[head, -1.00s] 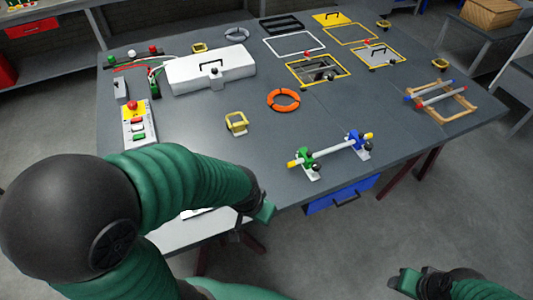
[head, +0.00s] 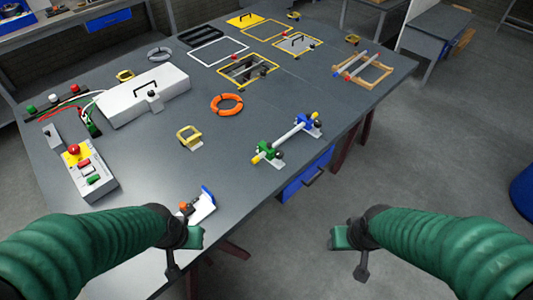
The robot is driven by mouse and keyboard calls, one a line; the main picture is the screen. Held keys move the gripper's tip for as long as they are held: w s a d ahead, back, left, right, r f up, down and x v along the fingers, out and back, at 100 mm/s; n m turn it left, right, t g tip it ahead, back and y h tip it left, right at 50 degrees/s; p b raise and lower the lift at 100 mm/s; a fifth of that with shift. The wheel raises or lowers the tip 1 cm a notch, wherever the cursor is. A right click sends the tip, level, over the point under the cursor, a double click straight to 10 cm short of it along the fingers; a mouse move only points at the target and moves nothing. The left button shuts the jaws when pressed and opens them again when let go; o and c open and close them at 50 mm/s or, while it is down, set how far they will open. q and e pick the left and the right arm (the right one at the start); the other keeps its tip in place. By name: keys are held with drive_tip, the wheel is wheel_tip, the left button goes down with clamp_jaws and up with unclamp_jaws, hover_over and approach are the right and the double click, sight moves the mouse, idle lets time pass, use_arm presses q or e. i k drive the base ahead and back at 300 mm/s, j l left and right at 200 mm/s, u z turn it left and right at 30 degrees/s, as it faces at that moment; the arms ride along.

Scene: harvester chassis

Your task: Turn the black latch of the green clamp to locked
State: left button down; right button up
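The green clamp (head: 264,149) stands near the front edge of the table, at the left end of a pale bar (head: 288,136) with yellow ends. Its black latch (head: 278,154) is a small dark shape on its right side; its exact angle is too small to tell. A blue clamp (head: 305,123) holds the bar's other end. My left gripper (head: 184,250) is at the table's front edge, below and left of the green clamp, apart from it. My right gripper (head: 350,252) hangs over the floor, right of the table. Both look empty; their finger gaps are unclear.
A white piece with a blue part (head: 203,206) lies close to my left gripper. An orange ring (head: 226,104), a yellow bracket (head: 189,136) and a control box (head: 88,172) stand farther left. A blue drawer (head: 307,176) hangs under the front edge. Tabletop around the clamp is clear.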

sight(279, 154)
drive_tip(key=k+j+z, duration=0.15)
drive_tip(key=j, duration=0.25)
drive_tip(key=k+j+z, duration=0.35)
drive_tip(key=k+j, duration=0.2)
drive_tip(key=j, duration=0.2)
